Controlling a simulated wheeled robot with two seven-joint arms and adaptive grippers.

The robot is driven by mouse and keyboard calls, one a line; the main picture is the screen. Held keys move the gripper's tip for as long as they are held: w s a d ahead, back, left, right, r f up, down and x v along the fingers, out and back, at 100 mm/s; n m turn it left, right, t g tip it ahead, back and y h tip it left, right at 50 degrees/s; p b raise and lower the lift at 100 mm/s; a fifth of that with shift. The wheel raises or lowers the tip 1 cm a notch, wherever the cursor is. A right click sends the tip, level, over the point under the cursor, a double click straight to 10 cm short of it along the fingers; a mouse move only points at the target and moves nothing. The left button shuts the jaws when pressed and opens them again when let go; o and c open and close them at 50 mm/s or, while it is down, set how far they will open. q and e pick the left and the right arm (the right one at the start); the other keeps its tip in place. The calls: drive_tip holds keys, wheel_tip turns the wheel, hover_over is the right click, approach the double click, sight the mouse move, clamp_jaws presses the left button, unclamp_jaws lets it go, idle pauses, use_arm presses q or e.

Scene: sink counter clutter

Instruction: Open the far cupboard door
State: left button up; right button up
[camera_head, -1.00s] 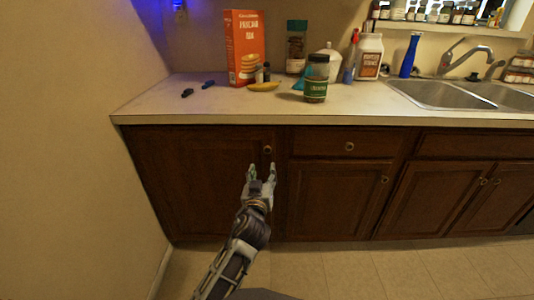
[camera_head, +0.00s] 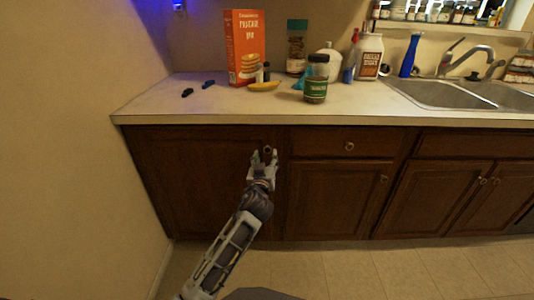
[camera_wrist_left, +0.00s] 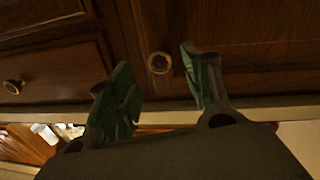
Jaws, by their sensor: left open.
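The dark brown wooden cupboard door (camera_head: 200,185) at the far left of the counter is shut, flush with the cabinet front. Its small round knob (camera_head: 267,149) is near the upper right corner. My left gripper (camera_head: 264,156) is open at this knob, with a finger to either side of it in the head view. In the left wrist view, the knob (camera_wrist_left: 158,62) shows in the gap between the two spread fingertips of the gripper (camera_wrist_left: 160,76). I see no finger clearly touching it. My right gripper is not in view.
A drawer (camera_head: 345,144) and more cupboard doors continue to the right. The counter (camera_head: 160,104) overhangs above, holding a red box (camera_head: 246,48), a banana (camera_head: 264,86), jars and bottles. A wall (camera_head: 70,150) stands close on the left. The tiled floor (camera_head: 340,270) is clear.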

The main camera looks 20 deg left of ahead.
sight(267, 151)
use_arm(q)
drive_tip(key=shift+w+a, duration=0.2)
drive_tip(key=shift+w, duration=0.9)
drive_tip(key=shift+w+a, duration=0.2)
drive_tip(key=shift+w, duration=0.9)
clamp_jaws()
